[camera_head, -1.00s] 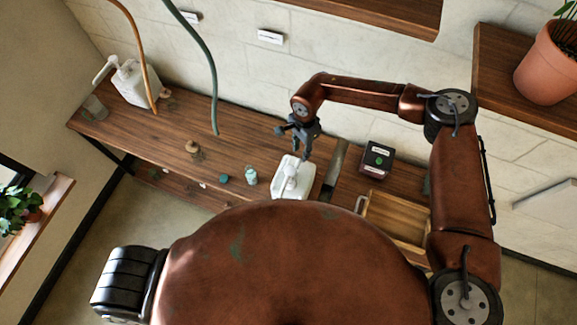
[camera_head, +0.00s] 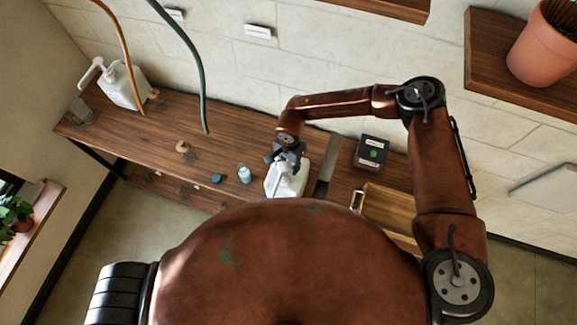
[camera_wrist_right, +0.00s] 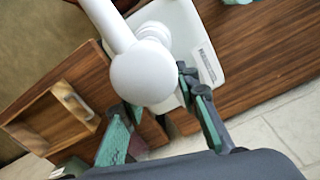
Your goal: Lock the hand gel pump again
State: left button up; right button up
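A white pump bottle (camera_head: 286,182) stands near the table's front edge, below my right gripper (camera_head: 287,152). In the right wrist view, its round white pump head (camera_wrist_right: 143,73) with a long spout lies between the fingers of my right gripper (camera_wrist_right: 155,98). The fingers are spread apart, one on each side of the head; I cannot tell whether they touch it. The bottle's body (camera_wrist_right: 182,28) with a small label shows behind the head. In the head view the gripper partly hides the pump top. My left gripper is not in view.
Another white pump bottle (camera_head: 123,86) stands at the table's far left. A small light-blue bottle (camera_head: 244,174) and a teal lid (camera_head: 216,178) lie left of the near bottle. A dark box (camera_head: 371,151) and a wooden tray (camera_head: 392,213) are to the right. Hoses hang over the table.

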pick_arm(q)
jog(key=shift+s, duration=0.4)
pick_arm(e)
jog(key=shift+c, duration=0.4)
grip_shut()
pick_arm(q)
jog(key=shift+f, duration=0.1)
